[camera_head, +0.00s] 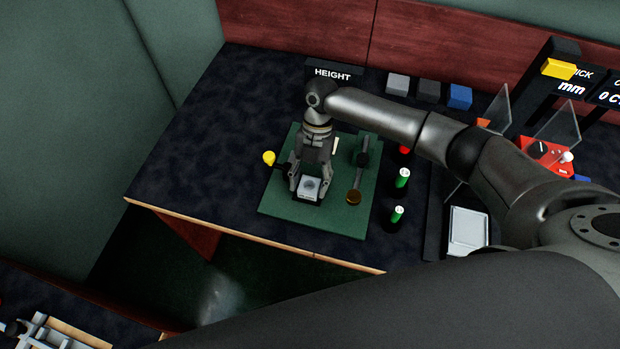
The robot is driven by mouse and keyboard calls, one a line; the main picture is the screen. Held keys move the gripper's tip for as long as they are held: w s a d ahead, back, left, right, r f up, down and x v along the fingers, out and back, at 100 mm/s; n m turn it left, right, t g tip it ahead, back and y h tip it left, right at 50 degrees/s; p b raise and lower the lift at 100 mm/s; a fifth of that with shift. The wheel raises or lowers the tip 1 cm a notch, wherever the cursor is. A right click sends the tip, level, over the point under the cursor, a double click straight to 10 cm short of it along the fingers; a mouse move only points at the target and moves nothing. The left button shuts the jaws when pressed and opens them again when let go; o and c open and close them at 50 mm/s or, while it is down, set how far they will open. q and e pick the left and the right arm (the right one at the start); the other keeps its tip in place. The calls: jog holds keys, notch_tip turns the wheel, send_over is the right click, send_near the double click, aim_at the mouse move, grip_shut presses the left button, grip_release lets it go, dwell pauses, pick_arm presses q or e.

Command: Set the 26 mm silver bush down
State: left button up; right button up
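My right gripper (310,187) points down over a small block with a pale square top (309,195) on the green mat. Its fingers stand apart, one on each side of the pale top, and look open. A round grey shape (311,184) shows on the pale top between the fingers. It may be the silver bush, but it is too small to tell. I cannot see clearly whether a finger touches it. My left gripper is not in view.
A HEIGHT sign (333,73) and several blocks (459,96) are behind. The dark tabletop left is clear.

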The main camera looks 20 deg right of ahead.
jog(key=shift+r, duration=0.15)
jog(key=b+v, duration=0.1)
jog(key=v, duration=1.1)
jog(key=shift+b, duration=0.3)
jog(key=shift+c, duration=0.3)
dwell(0.4)
